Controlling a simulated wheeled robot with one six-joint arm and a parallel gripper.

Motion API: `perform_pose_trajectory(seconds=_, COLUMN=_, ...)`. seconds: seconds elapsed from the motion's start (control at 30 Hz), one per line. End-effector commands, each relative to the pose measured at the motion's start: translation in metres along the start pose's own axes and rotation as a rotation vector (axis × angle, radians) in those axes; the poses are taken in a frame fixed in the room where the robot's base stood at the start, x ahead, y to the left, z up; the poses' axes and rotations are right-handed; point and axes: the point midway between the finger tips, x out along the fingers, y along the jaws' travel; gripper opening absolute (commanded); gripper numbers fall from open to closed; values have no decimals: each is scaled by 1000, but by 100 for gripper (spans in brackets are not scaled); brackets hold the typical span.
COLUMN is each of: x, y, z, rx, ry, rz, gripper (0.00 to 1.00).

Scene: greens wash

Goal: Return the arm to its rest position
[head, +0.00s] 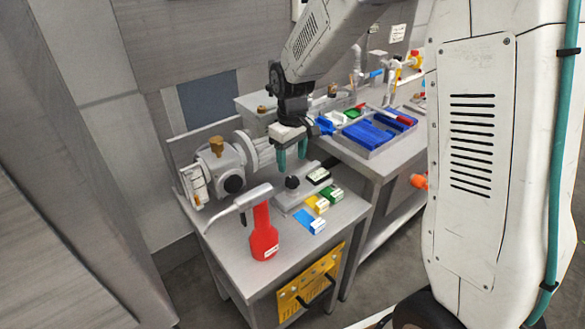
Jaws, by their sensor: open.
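My gripper (291,156) is at the end of my arm, which reaches in from the upper right. Its two teal fingers point down and are apart, with nothing seen between them. It hangs above the near grey table, in front of a grey machine with a round ribbed part (254,150). A grey plate with a dark round knob (292,182) shows just below the fingertips. I cannot tell the exact gap between them.
A red bottle with a grey spout (264,232) stands at the table's front. Blue (309,221), yellow (317,204) and green (331,193) labelled items lie to its right. A tray with blue pieces (371,136) sits on the farther table. A yellow panel (309,283) hangs on the near table's front.

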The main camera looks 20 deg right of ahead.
Motion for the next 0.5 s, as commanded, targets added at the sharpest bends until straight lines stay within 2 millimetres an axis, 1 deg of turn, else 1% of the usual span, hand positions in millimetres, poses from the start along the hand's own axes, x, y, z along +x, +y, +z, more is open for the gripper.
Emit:
perform_pose_trajectory(seconds=0.03, x=-5, y=0, z=0, rx=0, ry=2, rz=1, gripper=58)
perform_pose_trajectory(seconds=0.13, x=-10, y=0, z=0, rx=0, ry=0, rz=0, gripper=58)
perform_pose_trajectory(seconds=0.5, x=-11, y=0, z=0, rx=0, ry=0, rz=0, gripper=58)
